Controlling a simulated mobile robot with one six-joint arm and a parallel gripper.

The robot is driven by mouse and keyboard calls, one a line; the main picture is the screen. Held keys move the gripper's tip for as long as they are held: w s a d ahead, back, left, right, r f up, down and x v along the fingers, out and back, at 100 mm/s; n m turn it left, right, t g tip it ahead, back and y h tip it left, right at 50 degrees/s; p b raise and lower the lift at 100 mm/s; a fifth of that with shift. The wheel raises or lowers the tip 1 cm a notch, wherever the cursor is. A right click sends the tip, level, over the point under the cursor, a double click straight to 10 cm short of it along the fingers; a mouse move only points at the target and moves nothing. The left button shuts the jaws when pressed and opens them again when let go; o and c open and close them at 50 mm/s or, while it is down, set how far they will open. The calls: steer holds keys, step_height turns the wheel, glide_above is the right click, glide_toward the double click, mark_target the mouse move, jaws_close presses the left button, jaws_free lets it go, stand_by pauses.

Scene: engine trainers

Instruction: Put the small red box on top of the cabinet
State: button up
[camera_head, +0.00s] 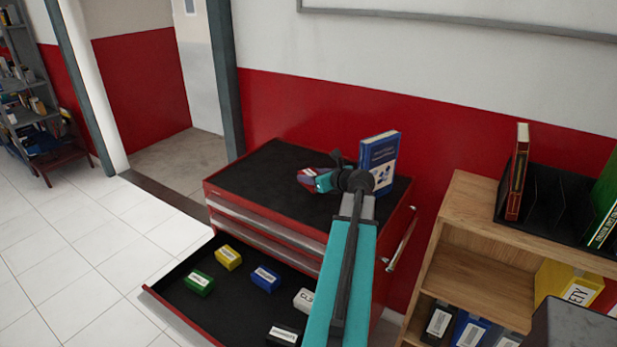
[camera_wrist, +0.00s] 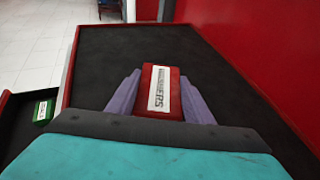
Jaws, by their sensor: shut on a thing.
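The small red box (camera_wrist: 161,92), with a white label, is between the two purple fingers of my gripper (camera_wrist: 160,97) in the wrist view. My gripper is shut on it. In the head view, my gripper (camera_head: 322,181) is over the black top of the red cabinet (camera_head: 262,180), and the red box (camera_head: 306,177) shows only partly there. The cabinet's black top (camera_wrist: 107,60) fills much of the wrist view. I cannot tell whether the box touches the top.
A blue book (camera_head: 380,162) stands upright at the cabinet top's back right. The open drawer (camera_head: 215,300) below holds green, yellow, blue, white and black boxes. A wooden shelf (camera_head: 480,215) stands to the right. The left part of the cabinet top is clear.

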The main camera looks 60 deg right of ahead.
mark_target(313, 171)
steer(key=shift+w+d+f+p, duration=0.15)
steer(key=shift+w+d+p, duration=0.15)
steer(key=shift+w+d, duration=0.9)
steer(key=shift+w, duration=0.1)
steer(key=shift+w+d, duration=0.3)
steer(key=shift+w, duration=0.1)
steer(key=shift+w+f+p, duration=0.1)
steer(key=shift+f+p, duration=0.2)
steer(key=shift+p, duration=0.05)
steer(key=shift+f+p, duration=0.45)
steer(key=shift+f, duration=1.1)
steer(key=shift+f, duration=0.15)
steer(key=o, duration=1.1)
steer(key=shift+r, duration=0.2)
